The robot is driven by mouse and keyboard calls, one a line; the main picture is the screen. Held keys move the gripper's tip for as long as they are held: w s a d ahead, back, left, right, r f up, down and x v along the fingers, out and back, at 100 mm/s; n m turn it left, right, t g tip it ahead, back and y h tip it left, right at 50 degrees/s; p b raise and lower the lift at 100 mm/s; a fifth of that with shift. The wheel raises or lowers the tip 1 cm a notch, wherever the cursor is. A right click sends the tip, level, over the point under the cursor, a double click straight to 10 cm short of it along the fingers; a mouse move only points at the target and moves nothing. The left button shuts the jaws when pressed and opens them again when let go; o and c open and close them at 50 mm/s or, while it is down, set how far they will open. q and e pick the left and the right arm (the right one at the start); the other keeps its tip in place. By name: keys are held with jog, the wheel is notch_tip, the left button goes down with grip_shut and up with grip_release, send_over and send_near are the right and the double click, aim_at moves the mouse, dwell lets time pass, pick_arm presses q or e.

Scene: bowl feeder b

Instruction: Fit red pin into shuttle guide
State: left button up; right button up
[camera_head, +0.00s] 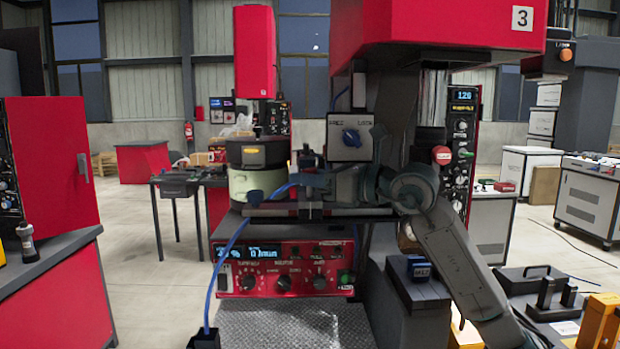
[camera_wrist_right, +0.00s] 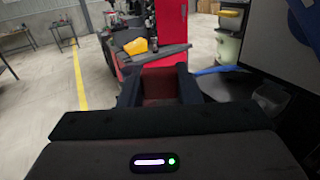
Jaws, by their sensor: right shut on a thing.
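My right gripper (camera_head: 312,172) reaches in from the right, in front of the machine and just right of the bowl feeder (camera_head: 257,182). In the right wrist view its two dark fingers (camera_wrist_right: 159,88) are closed around a dark reddish piece (camera_wrist_right: 160,84), which looks like the red pin. Its tip and full shape are hidden. In the head view the pin is too small or covered to make out. A grey horizontal rail (camera_head: 270,212) runs just below the gripper; I cannot tell whether it is the shuttle guide. My left gripper is not in view.
A blue hose (camera_head: 226,262) curves up past the feeder. The red control panel (camera_head: 283,268) is below, with a textured metal plate (camera_head: 290,325) under it. A selector box with a blue knob (camera_head: 351,138) is above the arm.

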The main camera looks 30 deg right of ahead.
jog(key=shift+r+p, duration=1.05)
jog(key=shift+r, duration=0.35)
jog(key=shift+f+b, duration=1.95)
jog(key=shift+f, duration=0.15)
dwell(0.4)
jog(key=o, duration=1.1)
jog(key=shift+r, duration=0.1)
jog(key=shift+c, duration=0.2)
